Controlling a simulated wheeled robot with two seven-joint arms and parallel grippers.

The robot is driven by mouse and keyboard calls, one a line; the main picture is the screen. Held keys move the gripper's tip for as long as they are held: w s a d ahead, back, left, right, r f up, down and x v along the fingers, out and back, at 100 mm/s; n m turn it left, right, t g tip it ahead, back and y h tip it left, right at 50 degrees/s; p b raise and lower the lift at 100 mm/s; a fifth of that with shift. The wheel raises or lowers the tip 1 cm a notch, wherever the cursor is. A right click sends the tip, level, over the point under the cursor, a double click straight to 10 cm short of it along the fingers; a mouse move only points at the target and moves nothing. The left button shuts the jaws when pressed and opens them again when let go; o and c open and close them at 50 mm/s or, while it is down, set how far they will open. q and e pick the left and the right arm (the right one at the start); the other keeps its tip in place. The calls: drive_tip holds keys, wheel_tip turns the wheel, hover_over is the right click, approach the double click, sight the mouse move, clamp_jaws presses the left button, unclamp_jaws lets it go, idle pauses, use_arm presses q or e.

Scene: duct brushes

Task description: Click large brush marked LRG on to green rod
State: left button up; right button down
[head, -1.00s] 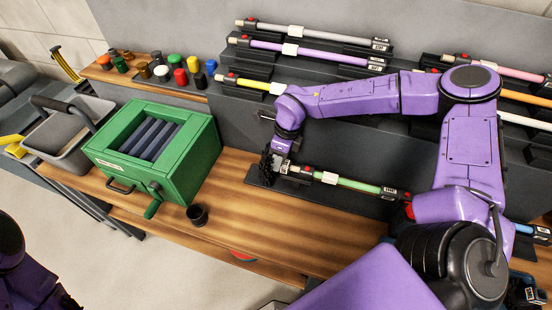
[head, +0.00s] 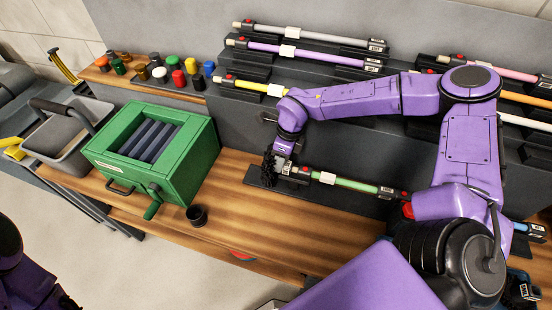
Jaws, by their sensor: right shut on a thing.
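My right gripper (head: 281,161) is at the rod's left end, shut on a dark bristly brush (head: 268,166). The brush is close to the rod's tip, in line with it; I cannot tell whether they are joined. Any LRG mark is hidden or too small to read. My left gripper (head: 68,301) shows only partly at the bottom left corner, far from the rod; its jaws are unclear.
A green box with rollers and a crank (head: 155,150) stands on the bench left of the rod, with a small black cup (head: 197,215) in front. A grey bucket (head: 65,130) is further left. Other coloured rods rest on racks behind. The bench's front middle is clear.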

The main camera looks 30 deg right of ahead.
drive_tip(key=shift+s+d+p, duration=0.55)
drive_tip(key=shift+s, duration=0.1)
drive_tip(key=c, duration=0.7)
unclamp_jaws()
drive_tip(key=shift+r, duration=0.3)
wheel_tip(320, 180, up, 10)
drive_tip(key=d+b, duration=0.2)
